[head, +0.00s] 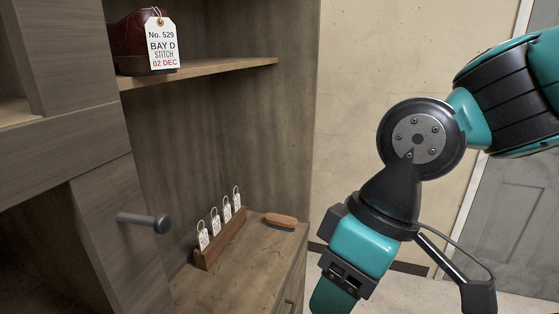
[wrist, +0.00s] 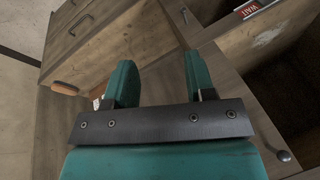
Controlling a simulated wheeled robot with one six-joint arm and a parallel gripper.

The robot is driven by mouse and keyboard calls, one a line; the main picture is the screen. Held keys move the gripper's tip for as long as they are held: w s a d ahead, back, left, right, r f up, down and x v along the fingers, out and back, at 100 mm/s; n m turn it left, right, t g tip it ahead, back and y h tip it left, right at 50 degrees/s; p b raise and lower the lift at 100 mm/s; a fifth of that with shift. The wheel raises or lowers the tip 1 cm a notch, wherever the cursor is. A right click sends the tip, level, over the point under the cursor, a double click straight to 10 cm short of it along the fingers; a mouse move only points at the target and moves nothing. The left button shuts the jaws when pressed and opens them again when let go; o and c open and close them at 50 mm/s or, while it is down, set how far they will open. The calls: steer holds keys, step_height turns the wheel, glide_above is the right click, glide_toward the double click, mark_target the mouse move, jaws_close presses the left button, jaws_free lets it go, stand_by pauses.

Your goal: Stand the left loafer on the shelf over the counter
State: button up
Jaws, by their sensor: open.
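A dark red loafer (head: 130,40) stands on the shelf (head: 200,72) over the counter, at the upper left of the head view. A white tag (head: 161,43) reading "No. 529 BAY D STITCH 02 DEC" hangs in front of it and hides part of it. The counter (head: 215,280) lies below the shelf. My gripper (wrist: 160,80) shows in the wrist view with its two teal fingers apart and nothing between them. In the head view my arm hangs at the right, clear of the shelf and the shoe, and the fingertips are out of frame.
A wooden rack (head: 222,240) with several small white tags stands on the counter. A brown brush (head: 281,220) lies behind it and also shows in the wrist view (wrist: 65,88). A dark knob (head: 160,223) juts from the cabinet at left. Shelf space right of the loafer is clear.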

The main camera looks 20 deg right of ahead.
steer(key=shift+w, duration=0.1)
steer(key=c, duration=0.4)
steer(key=w+r+m, duration=0.1)
steer(key=w+a+r+t+y, duration=0.1)
steer(key=w+a+m+y, duration=0.1)
steer(key=w, duration=0.1)
steer(key=shift+r+m+t+b, duration=0.3)
steer(key=shift+r+t+b, duration=0.05)
steer(key=shift+r+t, duration=0.05)
jaws_close()
steer(key=m+t+y+b, duration=0.2)
steer(key=m+t+y, duration=0.65)
steer(key=m, duration=0.35)
glide_toward(176, 43)
steer(key=shift+t+h, duration=0.25)
steer(key=shift+t, duration=0.1)
steer(key=p+x, duration=0.6)
steer(key=shift+s+a+r, duration=0.1)
steer(key=shift+s+a, duration=0.1)
steer(key=shift+w+a+p, duration=0.45)
steer(key=shift+w+a, duration=0.05)
steer(key=shift+a, duration=0.05)
steer(key=shift+f, duration=0.2)
